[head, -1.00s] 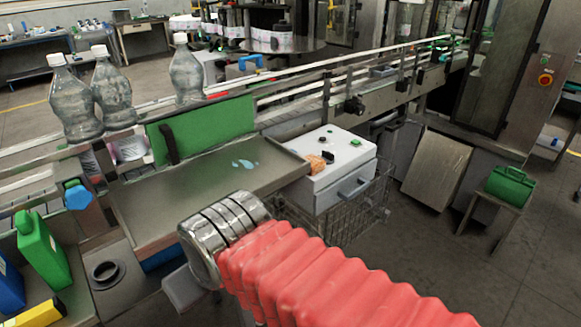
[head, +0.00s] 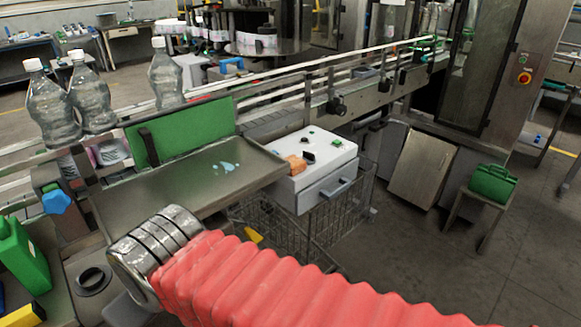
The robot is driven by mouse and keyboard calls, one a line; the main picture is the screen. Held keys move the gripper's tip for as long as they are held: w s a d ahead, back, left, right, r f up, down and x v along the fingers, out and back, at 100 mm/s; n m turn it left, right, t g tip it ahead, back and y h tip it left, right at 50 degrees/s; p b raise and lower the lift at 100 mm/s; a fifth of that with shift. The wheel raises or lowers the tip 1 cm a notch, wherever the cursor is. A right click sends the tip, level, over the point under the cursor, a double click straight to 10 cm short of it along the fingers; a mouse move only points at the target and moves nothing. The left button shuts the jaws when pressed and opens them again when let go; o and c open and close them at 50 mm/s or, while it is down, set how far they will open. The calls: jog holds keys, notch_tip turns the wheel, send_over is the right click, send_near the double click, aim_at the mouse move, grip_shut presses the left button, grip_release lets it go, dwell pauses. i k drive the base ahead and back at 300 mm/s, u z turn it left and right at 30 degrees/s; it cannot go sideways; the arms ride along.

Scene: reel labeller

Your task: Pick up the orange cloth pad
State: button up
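The orange cloth pad (head: 296,164) is a small crumpled lump on top of the white drawer box (head: 325,161), at its left edge beside a small black part. It lies near the right end of the grey metal tray (head: 150,196). My arm, with its red bellows sleeve and silver joint, crosses the lower part of the head view, in front of and below the tray. My gripper does not show, so its fingers and anything in them cannot be seen. The arm parts in view are clear of the pad.
A wire cart (head: 300,222) stands under the box, with something yellow (head: 253,236) in it. A green panel (head: 182,132) stands behind the tray. Clear bottles (head: 165,75) stand at left by the conveyor. A green case (head: 492,183) sits on a stool at right. Floor between is open.

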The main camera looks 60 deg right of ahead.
aim_at(298, 165)
jog(key=u, duration=0.05)
jog(key=k, duration=0.95)
jog(key=z, duration=0.6)
jog(key=i, duration=1)
